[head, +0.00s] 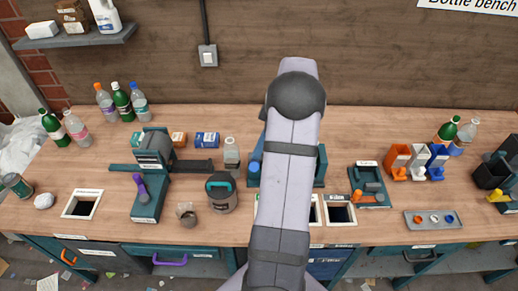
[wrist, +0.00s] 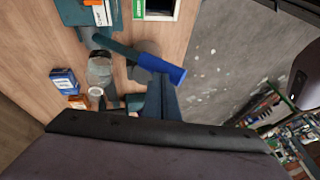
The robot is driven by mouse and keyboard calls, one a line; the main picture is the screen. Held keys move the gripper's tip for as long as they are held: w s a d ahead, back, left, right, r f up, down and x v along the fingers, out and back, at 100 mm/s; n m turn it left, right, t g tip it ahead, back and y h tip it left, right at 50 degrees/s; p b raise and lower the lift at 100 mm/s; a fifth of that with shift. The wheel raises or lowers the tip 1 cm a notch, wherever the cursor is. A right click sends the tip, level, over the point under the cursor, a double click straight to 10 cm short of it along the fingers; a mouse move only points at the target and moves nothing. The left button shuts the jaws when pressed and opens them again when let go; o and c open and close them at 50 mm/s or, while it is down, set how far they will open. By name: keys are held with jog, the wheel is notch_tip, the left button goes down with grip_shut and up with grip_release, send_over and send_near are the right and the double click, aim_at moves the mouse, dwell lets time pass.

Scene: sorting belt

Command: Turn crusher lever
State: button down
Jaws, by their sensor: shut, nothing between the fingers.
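A lever with a bright blue grip (wrist: 165,69) crosses the upper middle of the wrist view. In the head view its blue end (head: 254,170) shows just left of my arm, at a teal machine (head: 321,166) mostly hidden behind the arm. My gripper (wrist: 163,80) is shut and empty, its dark fingers close to the blue grip; whether they touch it I cannot tell. My arm hides the gripper in the head view. A second device with a grey drum (head: 155,145) and a purple-gripped lever (head: 140,187) stands to the left.
A clear bottle (head: 231,155) and a grey canister (head: 222,193) stand left of my arm. A blue box (head: 207,139) is behind them. White-rimmed bench openings (head: 340,213) lie right of the arm, near a small teal device (head: 369,186) and a grey tray (head: 433,219).

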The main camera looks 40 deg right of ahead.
jog(key=s+a+f+n+t+h+b, duration=0.1)
jog(key=s+a+f+t+h+b, duration=0.2)
jog(key=f+b, duration=0.6)
jog(key=shift+s+a+f+b, duration=0.15)
jog(key=shift+s+a+b, duration=1.15)
jog(key=shift+b, duration=4.75)
jog(key=p+v, duration=0.1)
jog(key=v, duration=1.2)
jog(key=shift+a+r+p, duration=0.15)
jog(key=shift+r+p, duration=0.2)
jog(key=shift+r, duration=0.1)
jog(key=shift+w, duration=0.1)
